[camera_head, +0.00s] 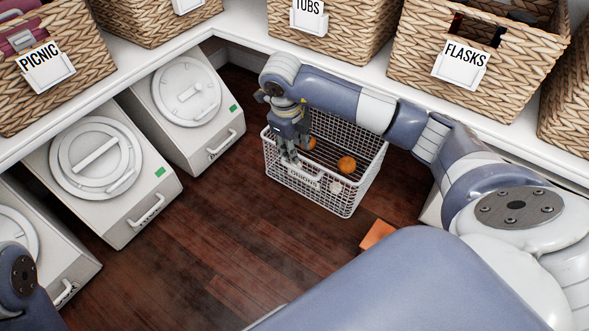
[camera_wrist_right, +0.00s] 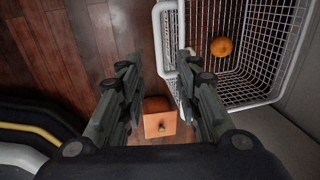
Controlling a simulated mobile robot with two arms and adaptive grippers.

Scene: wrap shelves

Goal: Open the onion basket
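The onion basket (camera_head: 345,200) is a white wire basket below the right-hand shelf, with a label on its front that seems to read "ONIONS". Round orange-brown onions (camera_head: 346,164) and a small pale one lie in it. My right gripper (camera_head: 290,160) points down at the basket's front rim, near the label. In the right wrist view its fingers (camera_wrist_right: 162,58) are apart. The basket's white front handle (camera_wrist_right: 165,72) lies between them, closer to the right finger. I cannot tell whether either finger touches it. My left gripper is out of view; only part of that arm shows bottom left.
White bins with round lids (camera_head: 98,160) stand at the left. Wicker baskets labelled PICNIC, TUBS and FLASKS (camera_head: 480,60) stand on the white shelf above. An orange block (camera_head: 377,234) shows right of the basket's front.

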